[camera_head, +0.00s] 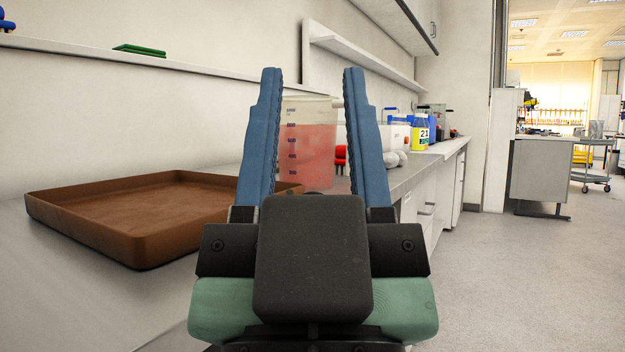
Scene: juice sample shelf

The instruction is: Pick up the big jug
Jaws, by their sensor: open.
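The big jug (309,150) is a clear container with dark graduation marks and pinkish-red liquid. It stands upright on the counter in the middle of the view, beyond my gripper. My gripper (312,72) is open, with its two blue fingers upright in the picture. The jug shows between the fingers, farther back; the fingers hide parts of its sides. Nothing is held. The gripper body hides part of the counter in front of the jug.
A brown tray (128,252) lies on the counter at the left. A small red object (340,155) is just right of the jug. A blue and yellow container (419,135) stands farther along the counter (425,163). A shelf (362,60) hangs above. Open floor (510,280) lies at the right.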

